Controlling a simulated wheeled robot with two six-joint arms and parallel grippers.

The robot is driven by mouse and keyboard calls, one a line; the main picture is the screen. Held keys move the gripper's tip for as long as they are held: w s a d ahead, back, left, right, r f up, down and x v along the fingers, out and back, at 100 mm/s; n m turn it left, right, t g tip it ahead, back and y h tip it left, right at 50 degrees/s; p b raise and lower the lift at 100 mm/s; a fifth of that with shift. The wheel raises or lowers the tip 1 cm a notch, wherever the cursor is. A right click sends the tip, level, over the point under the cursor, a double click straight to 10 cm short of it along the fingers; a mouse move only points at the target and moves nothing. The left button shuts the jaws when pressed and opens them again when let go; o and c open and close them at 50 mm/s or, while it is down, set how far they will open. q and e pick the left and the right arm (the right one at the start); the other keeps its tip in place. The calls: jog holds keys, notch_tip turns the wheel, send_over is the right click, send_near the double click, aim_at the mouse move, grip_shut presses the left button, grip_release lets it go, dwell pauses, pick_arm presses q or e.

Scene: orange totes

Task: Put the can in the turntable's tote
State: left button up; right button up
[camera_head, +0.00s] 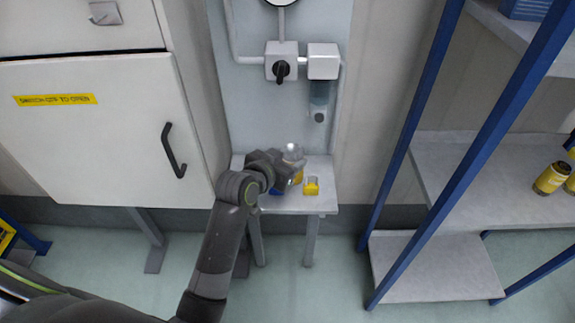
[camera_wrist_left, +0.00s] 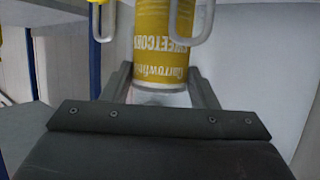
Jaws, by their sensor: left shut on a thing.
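My left gripper (camera_head: 287,170) is over the small white table below the wall panel. In the left wrist view, its two fingers (camera_wrist_left: 160,88) are shut on a yellow can (camera_wrist_left: 163,50) lettered "SWEETCORN", which reads upside down there. In the head view the can is mostly hidden by the gripper; a yellow part (camera_head: 298,179) shows beside it. I cannot tell whether the can touches the table. No turntable or tote shows in either view. My right gripper is not in view.
A yellow padlock (camera_head: 311,187) sits on the small table (camera_head: 322,205), just right of the gripper. A pale rounded object (camera_head: 292,152) stands behind the gripper. A blue-posted shelf (camera_head: 470,170) with yellow cans (camera_head: 551,177) is at the right, a white cabinet (camera_head: 90,150) at the left.

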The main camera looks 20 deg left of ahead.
pick_arm(q)
jog(key=shift+f, duration=0.9)
jog(key=shift+f, duration=0.15)
jog(key=o, duration=1.2)
